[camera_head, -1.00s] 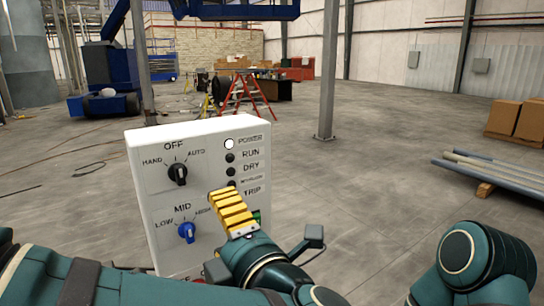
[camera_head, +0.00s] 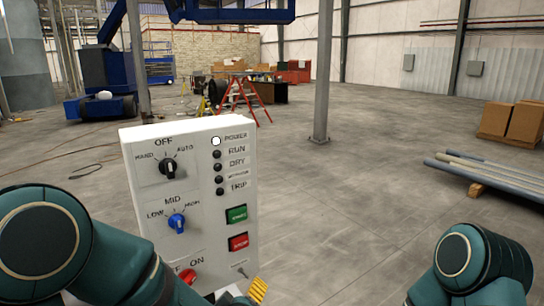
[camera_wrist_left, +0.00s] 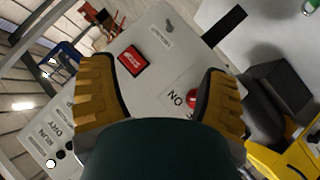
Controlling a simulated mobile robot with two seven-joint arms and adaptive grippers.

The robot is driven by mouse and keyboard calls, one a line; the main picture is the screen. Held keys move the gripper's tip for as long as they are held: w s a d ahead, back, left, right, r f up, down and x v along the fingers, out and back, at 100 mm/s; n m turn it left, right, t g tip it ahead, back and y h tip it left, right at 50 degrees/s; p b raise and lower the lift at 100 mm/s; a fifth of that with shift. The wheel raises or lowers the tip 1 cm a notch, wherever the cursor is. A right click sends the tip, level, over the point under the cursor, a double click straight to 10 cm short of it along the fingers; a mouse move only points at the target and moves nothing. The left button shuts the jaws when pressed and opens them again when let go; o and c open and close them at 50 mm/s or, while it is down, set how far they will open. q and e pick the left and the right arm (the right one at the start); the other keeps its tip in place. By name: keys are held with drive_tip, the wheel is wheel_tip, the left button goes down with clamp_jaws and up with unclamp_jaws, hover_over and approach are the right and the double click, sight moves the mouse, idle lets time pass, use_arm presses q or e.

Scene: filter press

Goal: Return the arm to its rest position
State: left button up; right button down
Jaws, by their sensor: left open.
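My left gripper shows in the head view only as a yellow fingertip (camera_head: 258,290) at the bottom edge, below the lower right of the white control box (camera_head: 145,205). In the left wrist view my left gripper (camera_wrist_left: 158,72) is open, its yellow fingers wide apart with nothing between them. Beyond them are a red button (camera_wrist_left: 131,60) and a red knob (camera_wrist_left: 193,98) by the word ON. My left arm (camera_head: 45,240) is bent at the lower left. My right arm (camera_head: 470,260) shows at the lower right; its gripper is out of view.
The box carries a black knob (camera_head: 168,168) at OFF, a blue knob (camera_head: 177,223) at MID, a green button (camera_head: 236,214) and a red STOP button (camera_head: 238,242). The power lamp (camera_head: 215,141) is white. Open floor lies right of the box; pipes (camera_head: 490,178) lie further right.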

use_arm(q)
drive_tip(key=s+a+f+m+g+h, duration=0.2)
drive_tip(key=s+f+m+g, duration=0.2)
drive_tip(key=s+f, duration=0.4)
drive_tip(key=s+a+f+m+g+h, duration=0.1)
drive_tip(key=s+f+g, duration=0.5)
drive_tip(key=f, duration=0.8)
drive_tip(key=s+a+m, duration=0.1)
drive_tip(key=s+m, duration=0.1)
drive_tip(key=s, duration=0.1)
drive_tip(key=shift+s+f+m+h, duration=0.15)
drive_tip(key=shift+f+m+h, duration=0.25)
drive_tip(key=shift+c, duration=0.2)
